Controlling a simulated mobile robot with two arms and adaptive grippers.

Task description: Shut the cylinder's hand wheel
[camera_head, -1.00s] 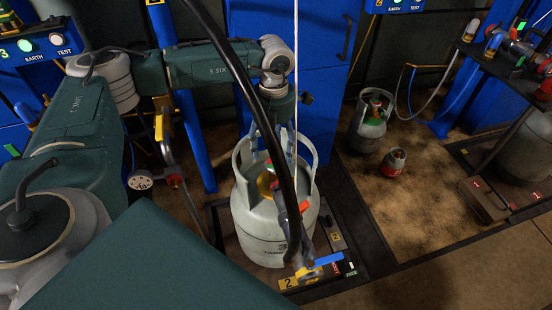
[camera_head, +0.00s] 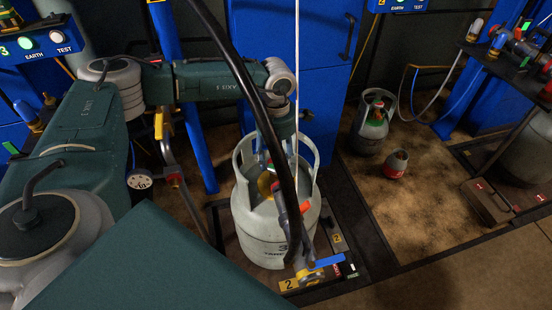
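The grey gas cylinder (camera_head: 262,236) stands upright on the platform of bay 2, with an open collar around its top. A brass-yellow part (camera_head: 266,184) shows inside the collar. The hand wheel is mostly hidden behind my gripper and the black hose, so I cannot make it out clearly. My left gripper (camera_head: 272,168) points down inside the collar, over the valve area. Its fingers are partly covered by the hose, and their opening and any contact with the wheel cannot be told. My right gripper is not in view.
A thick black hose (camera_head: 262,95) runs down in front of the cylinder to a filling head with a blue lever (camera_head: 326,261). A smaller cylinder (camera_head: 370,128) and a small red-and-grey canister (camera_head: 396,164) stand on the floor at right. Blue cabinets (camera_head: 322,100) stand behind.

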